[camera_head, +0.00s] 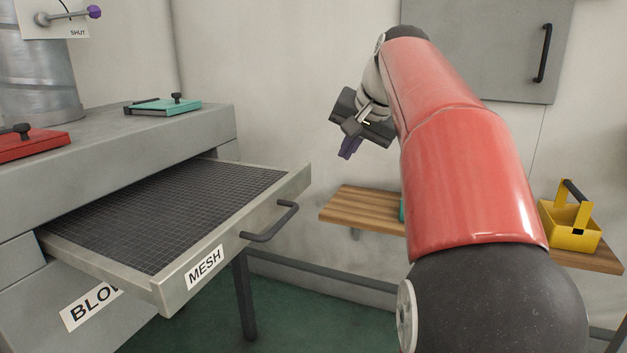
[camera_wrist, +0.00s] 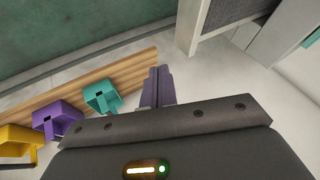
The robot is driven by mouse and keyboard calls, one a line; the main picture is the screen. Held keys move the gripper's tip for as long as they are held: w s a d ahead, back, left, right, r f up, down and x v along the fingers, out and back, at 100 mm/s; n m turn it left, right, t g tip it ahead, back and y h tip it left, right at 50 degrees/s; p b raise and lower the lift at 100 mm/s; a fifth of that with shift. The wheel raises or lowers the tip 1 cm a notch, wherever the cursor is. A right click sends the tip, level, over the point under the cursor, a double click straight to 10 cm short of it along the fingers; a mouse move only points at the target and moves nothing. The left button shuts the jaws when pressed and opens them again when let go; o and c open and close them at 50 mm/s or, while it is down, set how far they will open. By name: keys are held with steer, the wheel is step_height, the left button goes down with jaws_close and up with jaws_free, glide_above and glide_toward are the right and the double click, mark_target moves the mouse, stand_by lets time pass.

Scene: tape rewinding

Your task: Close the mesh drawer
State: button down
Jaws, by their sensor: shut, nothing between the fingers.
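The mesh drawer (camera_head: 289,187) sticks out of the grey cabinet on the left in the head view. Its front panel bears a MESH label and a dark bar handle (camera_head: 270,223), and a dark grid lies inside it. My gripper (camera_head: 347,149) is in the air to the right of the drawer front and higher than the handle, apart from both. Its purple fingers are shut and empty; they also show in the wrist view (camera_wrist: 159,84). In the wrist view a part of the grey cabinet (camera_wrist: 234,10) shows at the top right.
A wooden shelf (camera_head: 359,206) runs along the wall at right, with a yellow caddy (camera_head: 574,238) on it; the wrist view shows purple (camera_wrist: 60,119) and teal (camera_wrist: 101,98) containers there too. A teal plate (camera_head: 165,107) and a red plate (camera_head: 30,146) lie on the cabinet top.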

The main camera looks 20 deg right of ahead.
steer(key=w+a+f, duration=0.1)
steer(key=w+f, duration=0.1)
steer(key=w, duration=0.1)
steer(key=w+a+f+b, duration=0.1)
steer(key=w+f, duration=0.2)
steer(key=w+a+f+b, duration=0.1)
steer(key=w+f, duration=0.1)
steer(key=w, duration=0.1)
steer(key=shift+a+f, duration=0.35)
steer(key=shift+f, duration=0.05)
steer(key=shift+s, duration=0.1)
